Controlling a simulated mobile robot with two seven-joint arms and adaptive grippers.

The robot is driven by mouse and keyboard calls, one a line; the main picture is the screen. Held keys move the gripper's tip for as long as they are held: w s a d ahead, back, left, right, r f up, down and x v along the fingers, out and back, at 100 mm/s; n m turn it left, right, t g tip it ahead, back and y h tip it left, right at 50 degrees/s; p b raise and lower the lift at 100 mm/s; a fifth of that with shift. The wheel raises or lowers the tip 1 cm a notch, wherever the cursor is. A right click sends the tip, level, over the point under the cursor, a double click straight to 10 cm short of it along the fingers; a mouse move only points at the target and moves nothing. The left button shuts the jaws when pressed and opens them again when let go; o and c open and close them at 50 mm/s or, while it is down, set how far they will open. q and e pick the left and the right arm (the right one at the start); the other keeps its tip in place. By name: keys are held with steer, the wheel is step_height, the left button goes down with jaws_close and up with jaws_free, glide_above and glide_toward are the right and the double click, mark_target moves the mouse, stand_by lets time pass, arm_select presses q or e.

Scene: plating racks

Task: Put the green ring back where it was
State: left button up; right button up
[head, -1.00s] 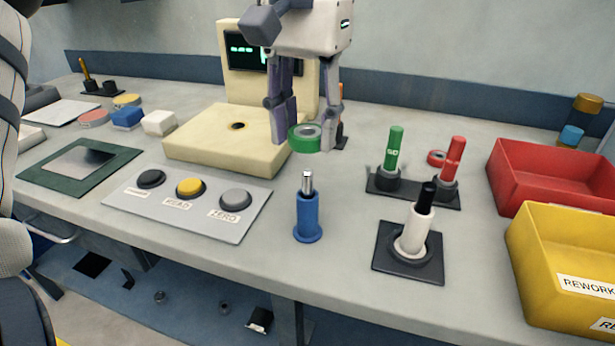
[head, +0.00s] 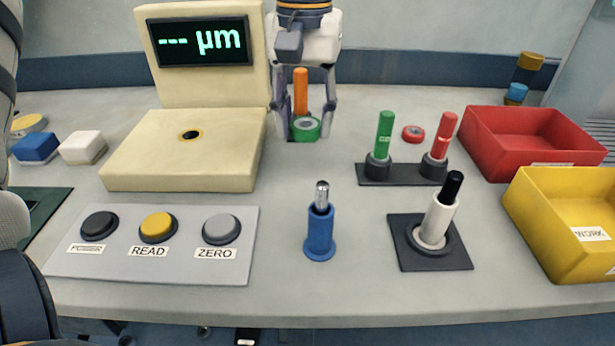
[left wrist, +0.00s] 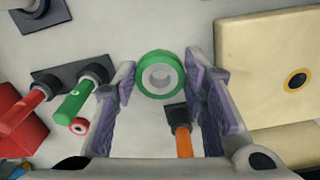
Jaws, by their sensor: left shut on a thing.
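My left gripper (head: 304,118) is shut on the green ring (head: 306,128), in front of the orange peg (head: 301,90) in the head view. In the left wrist view, the green ring (left wrist: 160,74) sits between the fingertips of my left gripper (left wrist: 160,80), its pale centre facing the camera. The orange peg (left wrist: 183,140) with its dark base lies beside the ring there, not through it. I cannot tell the ring's exact height above the table. My right gripper is not in view.
The cream gauge (head: 185,150) stands left of the gripper. Green (head: 385,135) and red (head: 445,135) pegs share a dark base to the right, with a red ring (head: 413,133) behind. A blue stand (head: 320,235) and white holder (head: 438,220) are in front; red (head: 530,145) and yellow (head: 560,225) bins stand right.

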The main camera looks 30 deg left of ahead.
mark_target(307, 187)
arm_select(q)
step_height(307, 187, down, 10)
steer(key=shift+d, duration=0.1)
steer(key=shift+f, duration=0.15)
steer(key=o, duration=1)
steer(key=shift+o, duration=0.2)
step_height(307, 187, up, 12)
